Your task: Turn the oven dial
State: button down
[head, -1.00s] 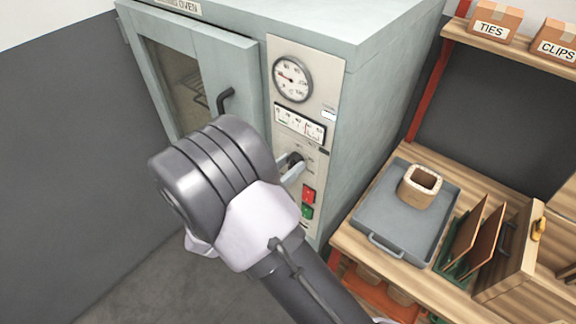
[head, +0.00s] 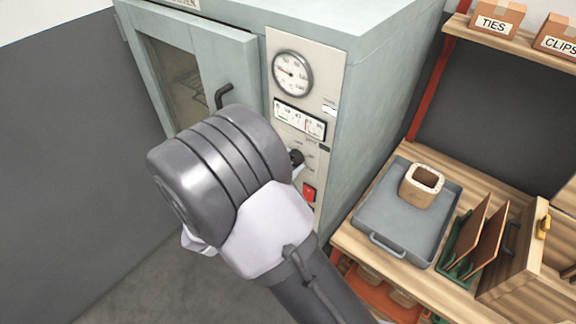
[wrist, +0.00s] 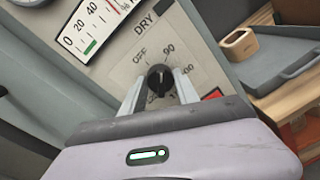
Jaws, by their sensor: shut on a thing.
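The oven dial (wrist: 160,78) is a small black knob on the oven's pale control panel, with OFF, 90 and other markings around it. In the wrist view my gripper (wrist: 160,86) has one finger on each side of the knob and is shut on it. In the head view the dial (head: 297,158) shows just past my wrist, which hides most of the gripper. The grey-green oven (head: 385,90) stands with its door closed. A round gauge (head: 292,73) and a strip meter (head: 299,119) sit above the dial.
A red button (head: 309,192) is just below the dial. The door handle (head: 224,96) is left of the panel.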

jog(key=m+b, duration=0.5)
jog(key=m, duration=0.3)
jog(key=m+t+y+b, duration=0.1)
jog(key=m+b, duration=0.3)
jog(key=m, duration=0.5)
jog(key=m+b, duration=0.5)
jog(key=m, duration=0.4)
jog(key=shift+s+d+f+t+y+b, duration=0.15)
jog(key=shift+t+y+b, duration=0.15)
jog(key=shift+t+b, duration=0.1)
jog(key=shift+m, duration=0.4)
jog(key=c, duration=0.9)
grip_release()
